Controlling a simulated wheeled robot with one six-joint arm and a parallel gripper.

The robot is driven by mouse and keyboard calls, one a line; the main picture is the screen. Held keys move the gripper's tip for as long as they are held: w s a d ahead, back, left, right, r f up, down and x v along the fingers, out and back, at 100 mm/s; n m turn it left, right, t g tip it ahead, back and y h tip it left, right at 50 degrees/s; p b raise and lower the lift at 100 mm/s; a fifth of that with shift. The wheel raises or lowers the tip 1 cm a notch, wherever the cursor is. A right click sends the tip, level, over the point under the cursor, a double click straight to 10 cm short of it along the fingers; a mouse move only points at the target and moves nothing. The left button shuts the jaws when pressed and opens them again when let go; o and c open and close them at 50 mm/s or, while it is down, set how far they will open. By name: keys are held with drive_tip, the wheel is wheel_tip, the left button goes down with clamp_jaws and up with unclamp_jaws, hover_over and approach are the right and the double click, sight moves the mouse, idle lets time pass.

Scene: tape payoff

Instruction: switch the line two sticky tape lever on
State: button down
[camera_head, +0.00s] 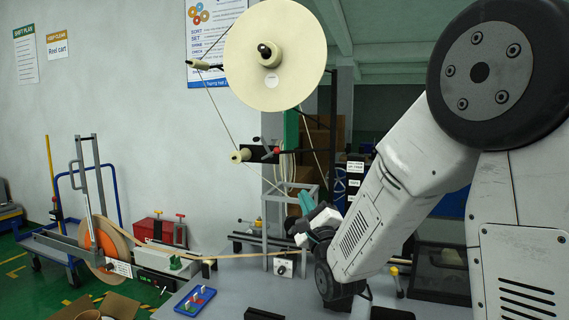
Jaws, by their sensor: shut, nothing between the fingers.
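A small white box with a dark round knob or lever (282,268) sits on the grey bench, just left of my arm's wrist. A black block with a small red-tipped lever (276,151) is mounted higher up, below the big cream tape reel (275,55). I cannot read which of these belongs to line two. My gripper (303,231) is at the end of my arm, above the bench and up and right of the white box. It is small and partly hidden by my wrist; it is shut and empty, apart from the white box.
A tan tape band (235,257) runs across the bench from an orange-centred reel (104,241) at left. A blue tray with coloured pegs (195,301) lies at the front. A grey metal frame (290,205) stands behind the white box. My arm blocks the right side.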

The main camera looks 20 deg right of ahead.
drive_tip(key=shift+s+r+m, duration=0.1)
drive_tip(key=shift+m, duration=0.2)
drive_tip(key=s+a+r+x, duration=0.1)
drive_tip(key=a+r+x, duration=0.1)
drive_tip(key=x, duration=1)
drive_tip(key=shift+w+a, duration=0.15)
drive_tip(key=shift+w, duration=0.2)
drive_tip(key=shift+a+r, duration=0.15)
drive_tip(key=shift+r, duration=0.1)
